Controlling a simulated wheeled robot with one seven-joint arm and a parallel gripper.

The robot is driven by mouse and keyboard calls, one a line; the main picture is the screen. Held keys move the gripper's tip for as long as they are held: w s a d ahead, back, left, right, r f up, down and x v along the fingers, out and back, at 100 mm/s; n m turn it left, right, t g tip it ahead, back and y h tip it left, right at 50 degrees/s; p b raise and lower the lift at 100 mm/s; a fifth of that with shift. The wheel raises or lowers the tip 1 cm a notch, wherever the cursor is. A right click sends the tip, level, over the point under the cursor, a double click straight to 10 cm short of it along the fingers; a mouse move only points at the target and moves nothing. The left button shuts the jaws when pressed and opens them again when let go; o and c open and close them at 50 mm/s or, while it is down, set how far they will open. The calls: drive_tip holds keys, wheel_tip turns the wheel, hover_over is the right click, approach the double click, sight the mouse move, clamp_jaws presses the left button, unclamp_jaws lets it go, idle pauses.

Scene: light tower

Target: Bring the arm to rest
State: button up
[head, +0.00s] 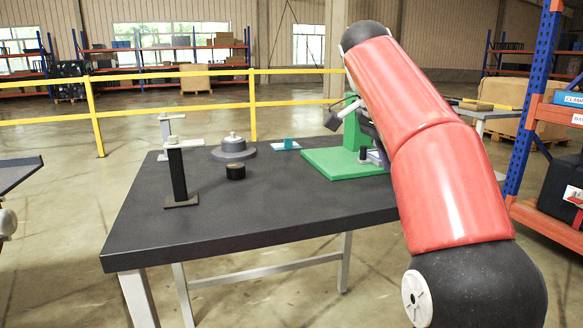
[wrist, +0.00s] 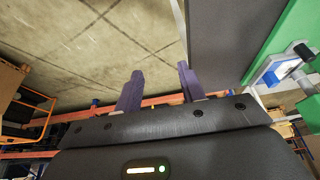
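My red and black arm reaches over the right side of the dark work table (head: 220,230) in the head view. In that view the arm hides most of the gripper; a few dark and purple-grey parts show beside the green stand. In the wrist view my gripper (wrist: 160,72) has two purple fingers spread apart, with only floor and background between them. It holds nothing. The table edge (wrist: 218,45) is to the right of the fingers there. The green stand (head: 335,163) also shows at the right of the wrist view (wrist: 294,35), apart from the fingers.
On the table stand a black post with a white top arm (head: 178,175), a grey round stepped piece (head: 233,149), a short black cylinder (head: 235,172) and a small teal piece (head: 287,144). A blue and orange rack (head: 530,110) is at right. A yellow railing (head: 175,110) runs behind.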

drive_tip(key=s+a+f+n+t+y, duration=0.1)
drive_tip(key=s+f+n+t+y, duration=0.1)
drive_tip(key=s+f+n, duration=0.5)
drive_tip(key=s+a+f+n+t+y, duration=0.2)
drive_tip(key=s+f+n, duration=0.5)
drive_tip(key=s+f, duration=0.9)
wheel_tip(320, 180, down, 2)
drive_tip(key=shift+f+n, duration=0.1)
drive_tip(key=shift+n, duration=0.2)
